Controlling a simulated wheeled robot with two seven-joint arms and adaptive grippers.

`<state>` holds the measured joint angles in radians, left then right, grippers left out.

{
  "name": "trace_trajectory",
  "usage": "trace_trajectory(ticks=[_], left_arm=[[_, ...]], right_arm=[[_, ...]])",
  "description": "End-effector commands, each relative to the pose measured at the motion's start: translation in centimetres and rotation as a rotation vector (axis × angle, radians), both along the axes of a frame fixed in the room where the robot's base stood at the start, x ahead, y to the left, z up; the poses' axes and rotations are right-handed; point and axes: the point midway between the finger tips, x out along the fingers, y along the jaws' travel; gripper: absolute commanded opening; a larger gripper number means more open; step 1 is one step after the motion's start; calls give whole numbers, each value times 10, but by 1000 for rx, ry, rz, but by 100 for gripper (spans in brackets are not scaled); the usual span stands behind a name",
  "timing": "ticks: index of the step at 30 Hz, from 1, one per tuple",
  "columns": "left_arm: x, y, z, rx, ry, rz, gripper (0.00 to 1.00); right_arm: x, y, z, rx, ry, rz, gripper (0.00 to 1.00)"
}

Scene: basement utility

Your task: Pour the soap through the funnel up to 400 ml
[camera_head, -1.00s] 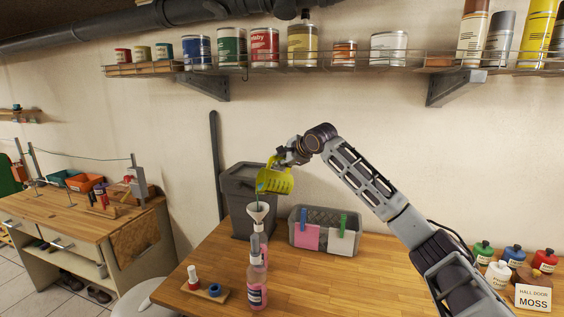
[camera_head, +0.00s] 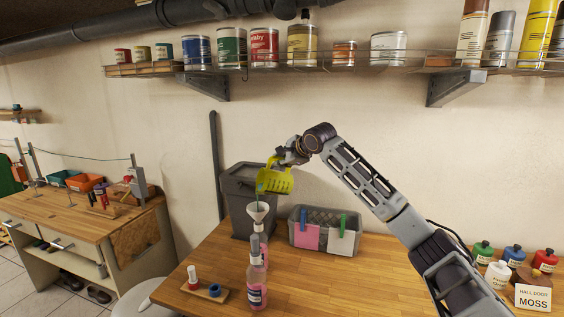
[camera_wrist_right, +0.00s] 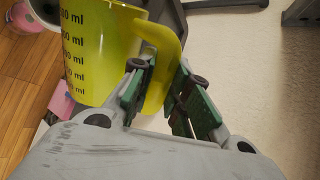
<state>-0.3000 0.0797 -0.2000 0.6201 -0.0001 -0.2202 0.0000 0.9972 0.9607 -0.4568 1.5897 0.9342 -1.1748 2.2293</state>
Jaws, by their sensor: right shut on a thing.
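My right gripper (camera_head: 290,155) is shut on the handle of a yellow-green measuring jug (camera_head: 275,180). The jug is tilted, its lip toward the lower left, just above a pale funnel (camera_head: 258,211). The funnel sits in the neck of a bottle (camera_head: 263,244) with pink contents, partly hidden behind another pink bottle (camera_head: 257,285) with a dark label. In the right wrist view, the jug (camera_wrist_right: 105,50) shows black ml marks, and the gripper fingers (camera_wrist_right: 160,95) are around its handle. Any liquid stream and the levels are too small to tell. My left gripper is not in view.
A small wooden tray (camera_head: 205,291) with a red-and-white bottle and a blue ring lies at front left. A dark bin (camera_head: 238,190) and a grey basket (camera_head: 310,237) stand behind. The middle tabletop is clear.

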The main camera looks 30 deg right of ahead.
Motion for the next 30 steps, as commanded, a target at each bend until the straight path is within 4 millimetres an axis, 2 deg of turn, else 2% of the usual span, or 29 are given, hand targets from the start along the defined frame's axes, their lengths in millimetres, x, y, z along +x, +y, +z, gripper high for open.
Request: trace_trajectory(ticks=[30], left_arm=[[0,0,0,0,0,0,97]], right_arm=[[1,6,4,-56,9,0,0]])
